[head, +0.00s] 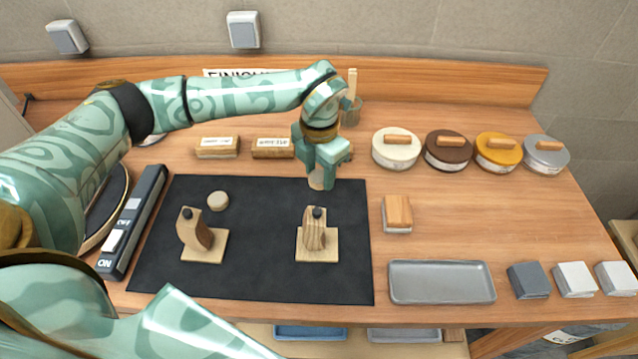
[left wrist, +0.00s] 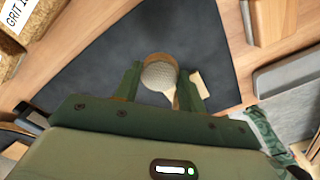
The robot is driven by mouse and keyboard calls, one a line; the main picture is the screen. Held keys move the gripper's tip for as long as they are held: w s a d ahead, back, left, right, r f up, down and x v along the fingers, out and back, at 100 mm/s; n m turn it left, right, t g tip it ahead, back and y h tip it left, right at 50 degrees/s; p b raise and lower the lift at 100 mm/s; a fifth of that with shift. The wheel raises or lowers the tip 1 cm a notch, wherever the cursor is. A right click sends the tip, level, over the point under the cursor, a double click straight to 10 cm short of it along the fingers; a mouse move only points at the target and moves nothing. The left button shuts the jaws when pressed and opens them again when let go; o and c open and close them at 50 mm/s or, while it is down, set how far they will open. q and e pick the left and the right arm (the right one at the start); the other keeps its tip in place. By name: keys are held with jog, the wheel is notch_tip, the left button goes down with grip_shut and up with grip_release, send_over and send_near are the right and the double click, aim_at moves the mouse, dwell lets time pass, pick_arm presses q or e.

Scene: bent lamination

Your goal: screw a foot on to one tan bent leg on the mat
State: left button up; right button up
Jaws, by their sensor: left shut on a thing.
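Two tan bent legs stand on the dark mat (head: 265,280), each on a pale wooden base with a dark tip on top: a left one (head: 201,238) and a right one (head: 314,236). A round tan foot (head: 217,201) lies on the mat behind the left leg. My left gripper (head: 321,180) points down over the mat's back edge, behind and above the right leg. It is shut on a round tan foot, which shows in the left wrist view (left wrist: 158,74) with a grey textured face between the fingers. My right gripper is not in view.
Several round lidded tins, including a white one (head: 396,150), line the back right. A sanding block (head: 397,213) and grey tray (head: 441,283) sit right of the mat. A switch strip (head: 133,222) lies left. Labelled blocks (head: 217,147) stand behind the mat.

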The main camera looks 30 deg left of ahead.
aim_at(319, 176)
pick_arm(q)
jog(key=shift+r, duration=1.35)
jog(key=shift+r, duration=0.2)
notch_tip(319, 176, up, 7)
jog(key=m+p, duration=0.3)
jog(key=p, duration=0.2)
jog(key=s+f+m+b, duration=0.1)
jog(key=s+m, duration=0.2)
jog(key=m, duration=0.6)
jog(key=s+d+f+m+b, duration=0.1)
jog(key=s+m, duration=0.3)
jog(key=m, duration=0.6)
jog(key=s+d+f+m+b, duration=0.1)
jog(key=s+m+b, duration=0.1)
jog(key=m, duration=0.7)
jog(key=shift+s+d+m+b, duration=0.15)
jog(key=shift+s+m, duration=0.05)
jog(key=shift+s, duration=0.25)
jog(key=shift+s+d+m+b, duration=0.1)
jog(key=shift+s+m+b, duration=0.1)
jog(key=shift+s, duration=0.25)
jog(key=shift+s+a+r, duration=0.1)
jog(key=shift+s+a, duration=0.05)
jog(key=shift+s, duration=0.05)
